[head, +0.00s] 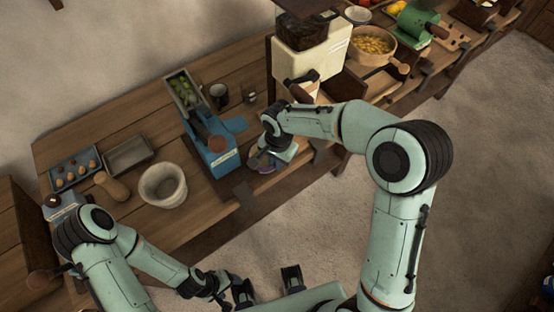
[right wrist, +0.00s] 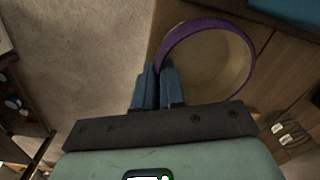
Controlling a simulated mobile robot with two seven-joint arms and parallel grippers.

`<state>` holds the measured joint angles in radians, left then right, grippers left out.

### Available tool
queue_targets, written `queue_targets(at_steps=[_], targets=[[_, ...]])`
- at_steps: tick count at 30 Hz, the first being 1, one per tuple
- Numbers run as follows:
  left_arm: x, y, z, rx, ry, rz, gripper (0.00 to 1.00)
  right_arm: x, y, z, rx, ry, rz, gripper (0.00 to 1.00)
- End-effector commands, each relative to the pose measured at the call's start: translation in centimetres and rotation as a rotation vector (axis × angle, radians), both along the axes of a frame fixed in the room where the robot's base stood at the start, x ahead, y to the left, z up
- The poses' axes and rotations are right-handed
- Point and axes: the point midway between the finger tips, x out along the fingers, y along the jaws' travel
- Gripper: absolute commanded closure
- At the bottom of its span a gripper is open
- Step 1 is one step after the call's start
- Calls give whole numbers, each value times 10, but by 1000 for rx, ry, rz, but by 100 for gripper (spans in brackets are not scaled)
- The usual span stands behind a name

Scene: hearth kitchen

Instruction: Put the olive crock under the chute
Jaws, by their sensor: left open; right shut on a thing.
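A round crock with a purple rim (right wrist: 238,35) is held in my right gripper (right wrist: 157,72), whose fingers are shut on its rim at the left side. In the head view the crock (head: 262,165) is mostly hidden under my right wrist, over the table's front edge, just right of the blue machine's front end. The blue machine (head: 213,148) has a long sloping trough of green olives (head: 183,88) and a pale label at its front; I take this as the chute. My left gripper (head: 267,284) is open and empty, in front of the table.
A whitish stone bowl (head: 163,185) stands left of the blue machine. A tray of eggs (head: 75,170), an empty grey tray (head: 128,153) and a dark mug (head: 219,95) are on the table (head: 100,130). A cream grinder (head: 310,60) stands to the right.

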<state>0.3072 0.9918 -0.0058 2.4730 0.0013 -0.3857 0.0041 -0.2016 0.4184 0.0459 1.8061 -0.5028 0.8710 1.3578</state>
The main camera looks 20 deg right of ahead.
Motion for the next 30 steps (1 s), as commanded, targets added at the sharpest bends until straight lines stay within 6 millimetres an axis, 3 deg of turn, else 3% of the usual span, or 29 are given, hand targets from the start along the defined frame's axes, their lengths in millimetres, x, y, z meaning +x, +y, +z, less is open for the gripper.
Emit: queue_targets(at_steps=[5, 8, 9, 20, 23, 30], targets=[[-1, 0, -3, 1, 1, 0, 32, 0, 0, -3, 1, -1, 0, 100], [-1, 0, -3, 0, 1, 1, 32, 0, 0, -3, 0, 0, 0, 68], [-1, 0, -3, 0, 1, 1, 32, 0, 0, -3, 0, 0, 0, 65], [1, 0, 2, 0, -1, 0, 32, 1, 0, 4, 0, -1, 0, 65], [1, 0, 2, 0, -1, 0, 32, 1, 0, 17, 1, -4, -1, 65], [3, 0, 7, 0, -3, 0, 32, -1, -1, 70, 2, -5, 0, 65]])
